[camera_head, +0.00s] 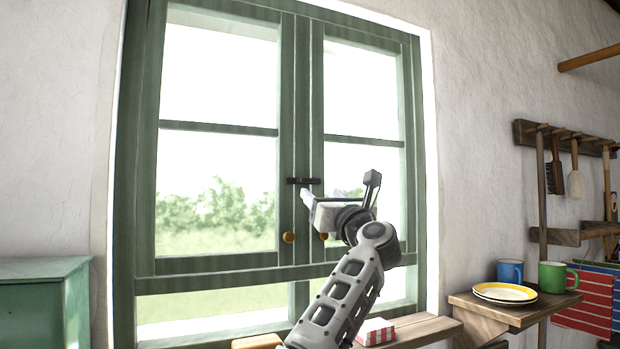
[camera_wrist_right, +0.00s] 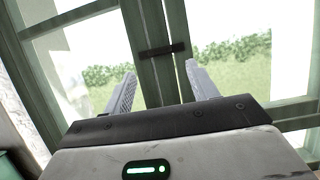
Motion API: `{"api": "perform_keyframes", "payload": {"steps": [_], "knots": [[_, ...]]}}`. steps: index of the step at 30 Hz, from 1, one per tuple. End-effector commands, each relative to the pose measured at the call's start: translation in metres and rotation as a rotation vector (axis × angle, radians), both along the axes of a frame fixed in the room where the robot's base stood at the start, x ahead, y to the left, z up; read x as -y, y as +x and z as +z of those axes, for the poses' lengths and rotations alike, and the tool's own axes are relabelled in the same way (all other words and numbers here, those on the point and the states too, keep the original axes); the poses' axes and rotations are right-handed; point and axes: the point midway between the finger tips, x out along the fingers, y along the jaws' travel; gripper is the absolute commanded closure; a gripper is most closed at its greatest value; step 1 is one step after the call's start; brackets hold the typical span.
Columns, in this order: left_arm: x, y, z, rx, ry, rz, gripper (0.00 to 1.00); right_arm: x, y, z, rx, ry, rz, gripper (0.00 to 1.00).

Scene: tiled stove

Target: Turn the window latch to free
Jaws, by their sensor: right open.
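The window latch (camera_head: 303,181) is a small dark bar lying across the meeting frames of the green two-leaf window (camera_head: 287,100). It lies horizontal. In the right wrist view the latch (camera_wrist_right: 162,50) shows slightly tilted, beyond and between the fingertips. My right gripper (camera_head: 305,196) is just below and in front of the latch. Its two pale fingers (camera_wrist_right: 160,70) are spread apart with nothing between them. I cannot tell whether a finger touches the latch. The window leaves look closed. My left gripper is not in view.
Two round brass knobs sit below the latch; the left knob (camera_head: 289,237) shows clearly. A wooden shelf (camera_head: 510,308) at right holds a plate (camera_head: 504,292), a blue mug (camera_head: 510,271) and a green mug (camera_head: 556,276). A green cabinet (camera_head: 42,300) stands at left.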

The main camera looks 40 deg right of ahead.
Motion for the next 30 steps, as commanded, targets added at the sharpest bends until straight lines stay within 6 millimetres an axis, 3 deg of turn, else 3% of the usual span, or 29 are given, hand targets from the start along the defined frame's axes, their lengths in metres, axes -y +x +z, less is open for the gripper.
{"api": "perform_keyframes", "payload": {"steps": [3,9,15,24,29,30], "knots": [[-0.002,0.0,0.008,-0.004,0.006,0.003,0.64,0.008,0.024,0.014,-0.002,0.0,0.002,0.42],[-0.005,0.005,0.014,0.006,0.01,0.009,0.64,0.017,0.052,0.025,-0.002,-0.001,-0.001,0.42],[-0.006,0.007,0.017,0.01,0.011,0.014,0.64,0.021,0.064,0.029,0.001,-0.001,-0.001,0.42],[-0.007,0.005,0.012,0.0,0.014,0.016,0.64,0.021,0.066,0.029,0.001,-0.002,-0.002,0.42],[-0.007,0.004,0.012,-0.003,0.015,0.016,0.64,0.021,0.066,0.029,0.001,-0.002,-0.002,0.84],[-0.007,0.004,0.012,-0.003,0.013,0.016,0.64,0.021,0.066,0.029,0.001,-0.002,-0.002,0.87]]}}
